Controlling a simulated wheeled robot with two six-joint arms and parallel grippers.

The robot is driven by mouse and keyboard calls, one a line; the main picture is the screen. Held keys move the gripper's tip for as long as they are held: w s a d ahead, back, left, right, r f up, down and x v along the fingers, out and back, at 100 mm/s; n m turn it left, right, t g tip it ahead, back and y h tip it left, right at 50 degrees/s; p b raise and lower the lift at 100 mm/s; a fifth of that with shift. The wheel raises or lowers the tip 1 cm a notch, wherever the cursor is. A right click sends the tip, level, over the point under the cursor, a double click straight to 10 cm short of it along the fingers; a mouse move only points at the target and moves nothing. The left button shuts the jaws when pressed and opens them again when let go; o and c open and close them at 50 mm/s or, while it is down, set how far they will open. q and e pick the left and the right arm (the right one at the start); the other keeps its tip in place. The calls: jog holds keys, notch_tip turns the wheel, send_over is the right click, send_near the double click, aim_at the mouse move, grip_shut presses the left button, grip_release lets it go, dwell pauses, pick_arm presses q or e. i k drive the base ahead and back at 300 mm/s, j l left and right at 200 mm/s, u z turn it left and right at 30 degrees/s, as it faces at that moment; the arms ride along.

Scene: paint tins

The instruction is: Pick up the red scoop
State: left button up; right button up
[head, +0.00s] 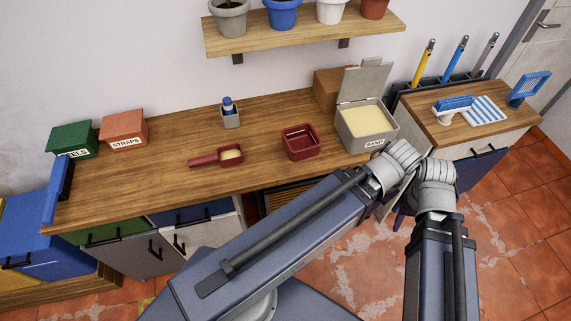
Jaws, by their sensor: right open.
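The red scoop (205,160) lies on the wooden worktop (175,190), left of the middle. Its handle points left, and its bowl, at the right end, shows a pale tan inside. Nothing touches it. My arm crosses the lower middle of the head view, bends at a grey joint right of the sand bin, and runs down out of the bottom edge. I cannot make out any gripper fingers in the picture. No gripper is seen near the scoop.
A square red container (301,154) stands right of the scoop. The open-lidded sand bin (368,144) is farther right. A small grey holder (231,121) with a blue-capped item stands behind the scoop. Green (73,138) and orange (123,125) boxes stand at the left. The worktop around the scoop is clear.

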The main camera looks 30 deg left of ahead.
aim_at(230, 155)
jog(key=k+l, duration=0.25)
jog(key=k, duration=0.2)
jog(key=u, duration=1.65)
